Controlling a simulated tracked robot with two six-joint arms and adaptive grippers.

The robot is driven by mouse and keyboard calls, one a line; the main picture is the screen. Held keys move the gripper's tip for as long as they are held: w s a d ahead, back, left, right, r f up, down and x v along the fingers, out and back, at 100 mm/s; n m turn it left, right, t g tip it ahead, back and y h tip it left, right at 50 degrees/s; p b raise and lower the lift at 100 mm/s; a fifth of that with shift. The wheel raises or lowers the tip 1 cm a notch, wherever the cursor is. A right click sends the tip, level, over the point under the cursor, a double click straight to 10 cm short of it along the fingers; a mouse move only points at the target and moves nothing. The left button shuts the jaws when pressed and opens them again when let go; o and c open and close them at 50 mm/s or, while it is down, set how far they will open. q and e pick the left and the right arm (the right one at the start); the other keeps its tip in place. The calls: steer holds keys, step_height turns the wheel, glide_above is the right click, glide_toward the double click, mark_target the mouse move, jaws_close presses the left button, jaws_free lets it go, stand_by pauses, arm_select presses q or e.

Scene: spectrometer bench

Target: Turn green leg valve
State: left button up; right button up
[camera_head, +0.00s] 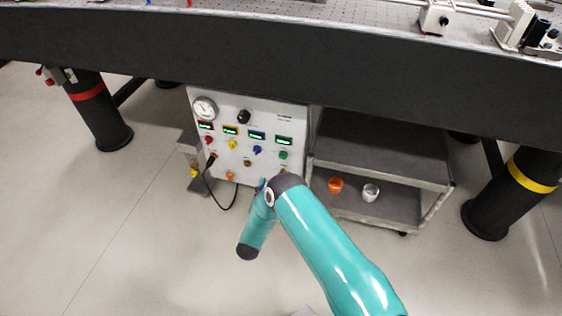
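A white control panel (222,178) stands under the bench. It has several small displays, and the green-framed one (284,141) is at the right end of the row. A green knob (283,155) sits just below that display. Red (209,140), yellow (233,144) and blue (257,150) knobs sit to its left. One teal arm of mine, coming from the lower right, bends in front of the panel's lower right part. No gripper fingers show; the arm's elbow covers part of the panel's lower edge. My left arm is not in view.
The bench (300,75) spans the top, on dark legs with a red band (87,92) at left and a yellow band (531,177) at right. A shelf cart (385,145) beside the panel holds orange (335,185) and whitish (370,192) cups. A black cable hangs from the panel.

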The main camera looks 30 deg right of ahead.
steer(key=b, duration=0.3)
glide_above(281, 163)
steer(key=s+a, duration=0.3)
steer(key=s, duration=0.1)
steer(key=shift+w+d+f, duration=0.1)
steer(key=shift+w+d, duration=0.5)
steer(key=shift+d, duration=0.05)
jaws_close()
steer(key=shift+n+b, duration=0.4)
steer(key=shift+b, duration=0.1)
steer(key=shift+n+b, duration=0.3)
steer(key=shift+n, duration=0.3)
jaws_free()
